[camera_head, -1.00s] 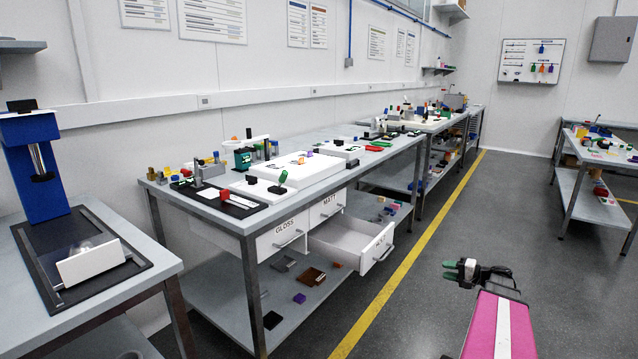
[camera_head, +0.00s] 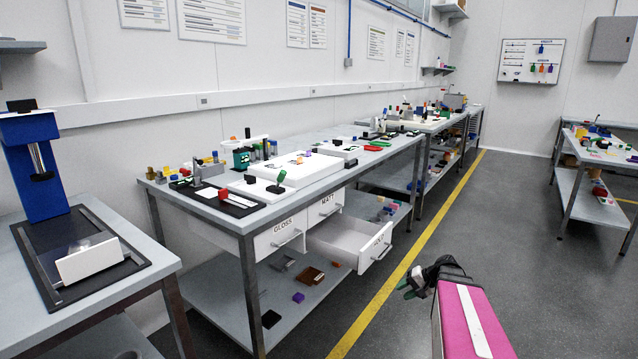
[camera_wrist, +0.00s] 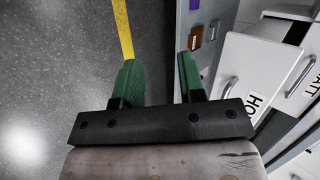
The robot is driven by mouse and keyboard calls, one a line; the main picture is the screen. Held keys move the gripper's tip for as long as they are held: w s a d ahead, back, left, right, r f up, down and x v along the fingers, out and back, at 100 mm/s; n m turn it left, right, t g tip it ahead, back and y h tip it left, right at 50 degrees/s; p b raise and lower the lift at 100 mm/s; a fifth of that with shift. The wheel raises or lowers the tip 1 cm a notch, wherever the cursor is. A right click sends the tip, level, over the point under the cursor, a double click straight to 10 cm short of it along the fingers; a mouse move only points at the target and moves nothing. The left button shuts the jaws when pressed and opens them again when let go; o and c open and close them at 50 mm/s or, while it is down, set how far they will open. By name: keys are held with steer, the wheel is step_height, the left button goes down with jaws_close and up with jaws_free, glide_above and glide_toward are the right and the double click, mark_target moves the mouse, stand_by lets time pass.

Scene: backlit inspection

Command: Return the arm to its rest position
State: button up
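My gripper (camera_head: 407,287) shows in the head view at the end of my pink arm, over the floor to the right of the open drawer. In the wrist view my gripper (camera_wrist: 158,76) has its two green fingers spread apart, with nothing between them. Floor and the bench's edge show beyond the fingers.
A white drawer (camera_head: 345,240) stands pulled out of the long bench (camera_head: 330,187), left of my gripper; its front (camera_wrist: 245,75) also shows in the wrist view. Shut drawers marked GLOSS and MATT sit beside it. Small items lie on the lower shelf. The grey floor (camera_head: 520,220) right of the yellow line is clear.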

steer(key=s+a+n+g+h, duration=0.2)
steer(key=s+a+n+h, duration=0.2)
steer(key=s+a+h, duration=0.4)
steer(key=s+a, duration=0.2)
steer(key=a, duration=0.1)
steer(key=shift+s+a+h, duration=0.4)
